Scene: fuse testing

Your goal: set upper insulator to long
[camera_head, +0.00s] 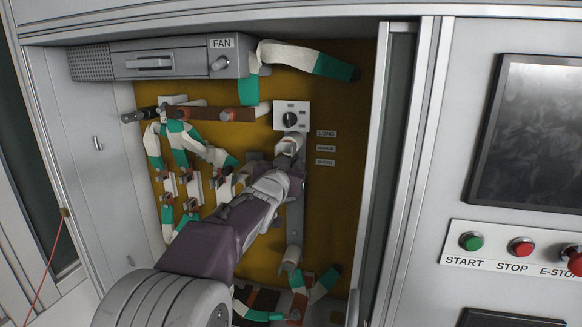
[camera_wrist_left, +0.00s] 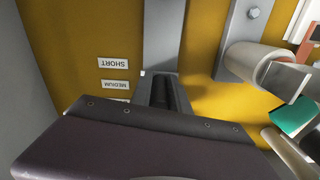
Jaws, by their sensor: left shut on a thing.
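The upper insulator (camera_head: 290,143) is a pale cylindrical piece on the yellow back panel, just below the white dial plate (camera_head: 291,117). It sits at the top of a vertical grey rail (camera_head: 295,218), level with the area between the LONG label (camera_head: 327,133) and the MEDIUM label (camera_head: 326,148). My left gripper (camera_head: 288,160) reaches in from the lower left and is shut on the upper insulator, partly covering it. The SHORT label (camera_wrist_left: 113,63) shows upside down there. My right gripper is not seen.
The lower insulator (camera_head: 291,257) is at the rail's bottom end. Green-and-white cables (camera_head: 180,140) and fuse holders crowd the left. The FAN box (camera_head: 160,63) is above. The cabinet's right frame (camera_head: 385,180) bounds the opening. The panel right of the labels is clear.

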